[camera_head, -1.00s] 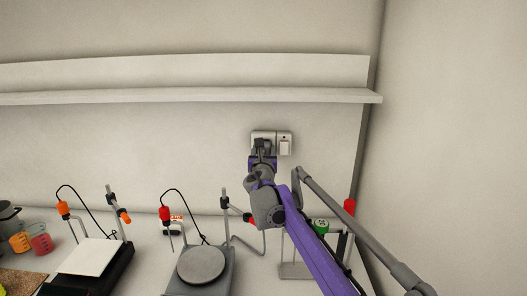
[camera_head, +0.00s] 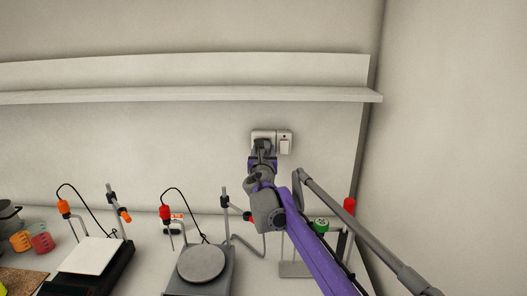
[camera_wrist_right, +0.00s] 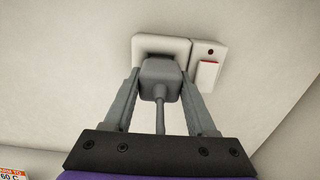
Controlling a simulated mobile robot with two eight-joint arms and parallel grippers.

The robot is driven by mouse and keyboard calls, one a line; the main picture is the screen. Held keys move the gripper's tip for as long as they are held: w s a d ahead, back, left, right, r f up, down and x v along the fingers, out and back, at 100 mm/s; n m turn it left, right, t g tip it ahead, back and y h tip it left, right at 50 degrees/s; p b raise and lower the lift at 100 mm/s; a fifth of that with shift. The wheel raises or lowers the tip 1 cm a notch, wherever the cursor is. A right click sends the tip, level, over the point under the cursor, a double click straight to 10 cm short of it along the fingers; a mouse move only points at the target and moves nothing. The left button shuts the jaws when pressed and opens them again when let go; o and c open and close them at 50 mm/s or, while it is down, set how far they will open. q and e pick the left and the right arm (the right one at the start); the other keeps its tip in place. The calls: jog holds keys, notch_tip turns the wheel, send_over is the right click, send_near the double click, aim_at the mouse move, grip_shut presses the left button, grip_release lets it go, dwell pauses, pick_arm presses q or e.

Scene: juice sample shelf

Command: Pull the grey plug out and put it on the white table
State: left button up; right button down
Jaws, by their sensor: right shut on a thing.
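The grey plug (camera_wrist_right: 158,78) sits at the white wall socket (camera_wrist_right: 150,42), its cable hanging down toward my wrist. My right gripper (camera_wrist_right: 160,88) has one finger on each side of the plug and is shut on it. In the head view my right gripper (camera_head: 262,150) is up against the socket (camera_head: 262,134) and hides most of the plug. The white table (camera_head: 140,225) lies below the socket along the wall. My left gripper is not in view.
A switch (camera_head: 285,143) is right of the socket. A long shelf (camera_head: 190,97) runs above. Below stand a hotplate stirrer (camera_head: 200,265), another stirrer with a white plate (camera_head: 88,256), a stand (camera_head: 295,270) and beakers (camera_head: 41,243). Bare table shows between the stirrers.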

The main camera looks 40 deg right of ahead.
jog(key=shift+a, duration=0.1)
jog(key=shift+v, duration=1.65)
jog(key=shift+f, duration=0.1)
